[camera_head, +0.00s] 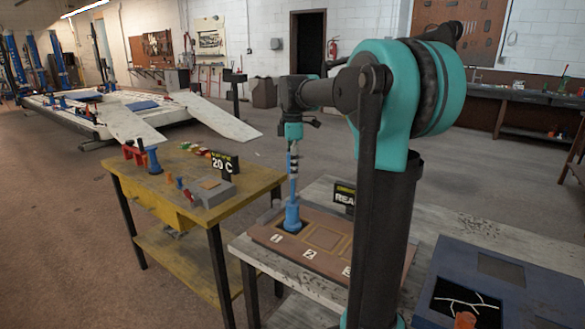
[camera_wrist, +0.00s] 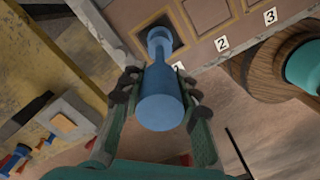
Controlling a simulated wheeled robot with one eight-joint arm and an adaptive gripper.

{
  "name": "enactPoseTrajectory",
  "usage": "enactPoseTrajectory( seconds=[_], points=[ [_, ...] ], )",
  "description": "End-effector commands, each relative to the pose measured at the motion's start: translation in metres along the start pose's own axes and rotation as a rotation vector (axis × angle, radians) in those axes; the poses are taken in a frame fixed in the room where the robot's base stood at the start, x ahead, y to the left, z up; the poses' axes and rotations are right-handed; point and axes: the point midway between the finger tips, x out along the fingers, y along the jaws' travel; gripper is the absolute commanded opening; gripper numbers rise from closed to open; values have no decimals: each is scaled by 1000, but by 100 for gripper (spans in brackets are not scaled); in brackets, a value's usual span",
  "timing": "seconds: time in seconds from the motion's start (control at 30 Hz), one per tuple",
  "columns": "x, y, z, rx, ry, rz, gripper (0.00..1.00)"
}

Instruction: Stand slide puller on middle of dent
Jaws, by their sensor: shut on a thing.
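My gripper (camera_head: 293,172) is shut on a blue tool with a wide foot (camera_head: 292,217), which I take to be the slide puller. The tool is upright. It also shows between the fingers in the wrist view (camera_wrist: 160,98). Its far end is over the dark square by label 1 on the brown board (camera_head: 262,232); I cannot tell whether it touches. I cannot clearly make out a dent. A dark blue panel (camera_head: 542,292) lies at the lower right, with a grey square and a black square (camera_head: 450,290) crossed by white lines. An orange piece (camera_head: 465,320) is at that square's near edge.
The board has framed squares labelled 1, 2 and 3, with a dark sign (camera_head: 344,197) behind it. A yellow bench (camera_head: 130,180) at left holds a blue piece (camera_head: 153,160), a grey block (camera_head: 210,192) and a "20 C" sign (camera_head: 224,163). My arm hides part of the middle.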

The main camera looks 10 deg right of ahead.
Motion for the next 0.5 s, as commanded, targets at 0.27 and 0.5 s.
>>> enactPoseTrajectory(
  seconds=[0.27, 0.5],
  points=[
    [1, 0, 0, 0, 0, 0, 0],
    [2, 0, 0, 0, 0, 0, 52]
  ],
)
